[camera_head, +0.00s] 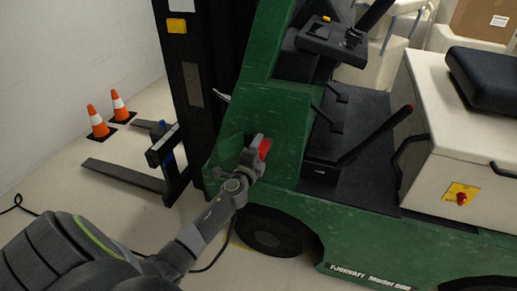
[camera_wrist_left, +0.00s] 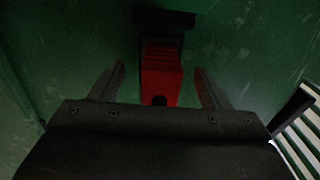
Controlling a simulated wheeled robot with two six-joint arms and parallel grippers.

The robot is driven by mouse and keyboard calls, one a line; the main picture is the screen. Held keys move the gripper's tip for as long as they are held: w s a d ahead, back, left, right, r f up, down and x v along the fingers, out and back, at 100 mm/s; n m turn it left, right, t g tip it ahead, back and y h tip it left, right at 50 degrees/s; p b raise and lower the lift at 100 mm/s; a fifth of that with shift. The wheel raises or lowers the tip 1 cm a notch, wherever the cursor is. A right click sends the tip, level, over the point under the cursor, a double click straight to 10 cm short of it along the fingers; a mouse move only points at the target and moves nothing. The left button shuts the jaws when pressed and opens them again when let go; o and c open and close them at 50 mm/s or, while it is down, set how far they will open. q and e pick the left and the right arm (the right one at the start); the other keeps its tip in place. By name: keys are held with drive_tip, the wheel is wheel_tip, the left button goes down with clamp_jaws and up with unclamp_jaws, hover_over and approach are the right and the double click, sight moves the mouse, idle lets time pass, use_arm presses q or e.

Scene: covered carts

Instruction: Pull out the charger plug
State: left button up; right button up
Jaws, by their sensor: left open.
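The red charger plug (camera_wrist_left: 161,75) sits against a dark socket (camera_wrist_left: 165,20) on the green side of the forklift. It also shows in the head view as a small red block (camera_head: 264,149), partly hidden by my gripper. My left gripper (camera_wrist_left: 160,85) is open, with one finger on each side of the plug and a visible gap on both sides. In the head view my left gripper (camera_head: 254,152) is at the forklift's front side panel. My right gripper is not in view.
The green forklift (camera_head: 280,115) fills the middle, with its dark mast (camera_head: 190,90) and forks (camera_head: 125,176) to the left. Two orange cones (camera_head: 97,121) stand by the wall. A black cable (camera_head: 18,203) lies on the floor at left.

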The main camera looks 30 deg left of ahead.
use_arm(q)
drive_tip(key=shift+w+a+r, duration=0.1)
drive_tip(key=shift+w+r, duration=0.15)
drive_tip(key=shift+r, duration=0.2)
drive_tip(key=shift+c, duration=0.3)
clamp_jaws()
idle(0.4)
drive_tip(key=shift+s+f, duration=0.25)
drive_tip(key=shift+f, duration=0.05)
drive_tip(key=shift+f, duration=0.1)
drive_tip(key=shift+s+d+f, duration=0.15)
drive_tip(key=shift+s+d, duration=0.05)
drive_tip(key=shift+s, duration=0.15)
drive_tip(key=shift+v, duration=0.85)
drive_tip(key=shift+p+v, duration=0.35)
drive_tip(key=shift+v, duration=0.95)
